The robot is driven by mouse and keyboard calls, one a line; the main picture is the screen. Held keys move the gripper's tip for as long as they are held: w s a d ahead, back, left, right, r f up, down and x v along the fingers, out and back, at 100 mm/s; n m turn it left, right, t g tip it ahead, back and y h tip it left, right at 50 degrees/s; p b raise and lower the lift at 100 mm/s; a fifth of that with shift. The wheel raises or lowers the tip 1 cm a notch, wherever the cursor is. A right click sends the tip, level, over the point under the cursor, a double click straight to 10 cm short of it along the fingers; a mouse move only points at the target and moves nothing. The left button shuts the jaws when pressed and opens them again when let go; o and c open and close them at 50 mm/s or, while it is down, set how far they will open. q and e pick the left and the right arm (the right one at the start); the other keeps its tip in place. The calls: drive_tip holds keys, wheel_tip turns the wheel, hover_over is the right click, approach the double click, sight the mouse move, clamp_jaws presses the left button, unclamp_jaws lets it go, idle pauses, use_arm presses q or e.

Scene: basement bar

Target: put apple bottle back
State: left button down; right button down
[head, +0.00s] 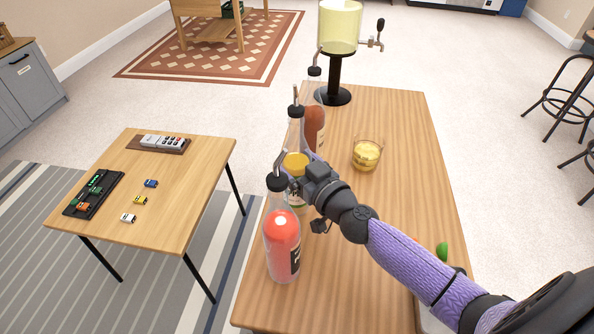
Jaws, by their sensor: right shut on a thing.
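A bottle with golden-yellow contents (295,162), a pale label and a metal pour spout is at the left edge of the wooden bar table (405,225). It looks like the apple bottle, but I cannot read its label. My right gripper (300,187) is shut on this bottle from the right and hides part of it. The bottle is upright; I cannot tell whether its base touches the table. A red bottle (282,240) stands in front, and an amber-red bottle (314,128) stands behind; both have pour spouts. My left gripper is out of view.
A glass (367,155) with yellow contents stands right of the bottles. A drink dispenser (340,28) on a black stand is at the back. A green lime-like piece (442,252) lies near the right edge. A low side table (190,190) with toy cars is left.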

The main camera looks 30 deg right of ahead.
drive_tip(key=shift+c, duration=0.6)
unclamp_jaws()
drive_tip(key=shift+f, duration=0.1)
drive_tip(key=shift+o, duration=0.6)
drive_tip(key=shift+r, duration=0.3)
use_arm(q)
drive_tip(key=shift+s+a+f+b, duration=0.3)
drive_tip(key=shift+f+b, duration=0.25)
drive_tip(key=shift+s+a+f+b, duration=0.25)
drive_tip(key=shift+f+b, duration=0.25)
drive_tip(key=shift+b, duration=0.05)
use_arm(e)
drive_tip(key=s+d, duration=0.1)
drive_tip(key=s, duration=1.1)
drive_tip(key=shift+d, duration=0.35)
